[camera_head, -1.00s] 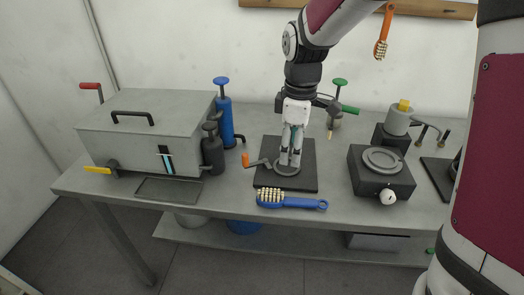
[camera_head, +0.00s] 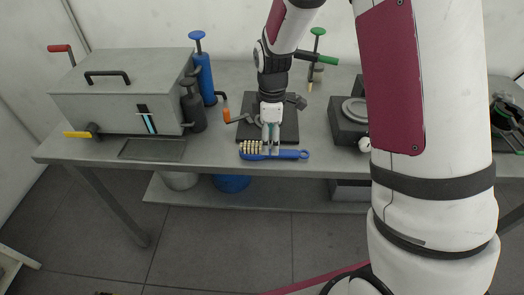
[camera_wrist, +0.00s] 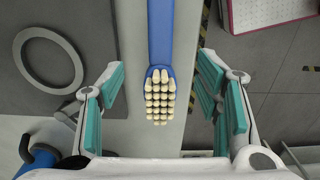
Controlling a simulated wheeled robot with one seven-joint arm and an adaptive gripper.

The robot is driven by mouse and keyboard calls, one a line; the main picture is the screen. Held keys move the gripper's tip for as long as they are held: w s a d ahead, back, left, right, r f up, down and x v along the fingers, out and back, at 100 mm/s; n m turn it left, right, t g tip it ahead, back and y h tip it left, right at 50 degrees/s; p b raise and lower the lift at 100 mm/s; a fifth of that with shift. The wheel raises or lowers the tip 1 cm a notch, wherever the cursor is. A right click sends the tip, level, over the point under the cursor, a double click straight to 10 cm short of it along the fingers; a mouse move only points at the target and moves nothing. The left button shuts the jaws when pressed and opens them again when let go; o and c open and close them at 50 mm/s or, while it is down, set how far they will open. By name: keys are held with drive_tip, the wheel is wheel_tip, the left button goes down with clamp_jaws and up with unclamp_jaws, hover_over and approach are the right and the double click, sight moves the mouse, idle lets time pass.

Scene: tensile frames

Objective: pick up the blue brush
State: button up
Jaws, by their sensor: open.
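The blue brush (camera_head: 290,154) lies near the front edge of the grey bench, with its pale bristles facing up at its left end and its handle to the right. In the wrist view, the brush (camera_wrist: 160,35) runs straight up the picture, with its bristle head between my fingers. My gripper (camera_head: 270,146) points down over the brush beside the bristles. In the wrist view, my gripper (camera_wrist: 163,105) is open, with a teal pad on each side and clear gaps to the brush. I cannot tell the exact height of the fingertips.
A dark plate (camera_head: 288,112) lies just behind the brush, with a ring on it in the wrist view (camera_wrist: 50,58). A crank with an orange handle (camera_head: 226,114) stands left of my gripper. A grey box (camera_head: 120,95) and blue pump (camera_head: 204,75) stand further left.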

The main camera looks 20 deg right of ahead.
drive_tip(key=shift+d+f, duration=0.15)
drive_tip(key=shift+f, duration=1.05)
drive_tip(key=shift+d+f, duration=0.1)
drive_tip(key=shift+f, duration=1.05)
clamp_jaws()
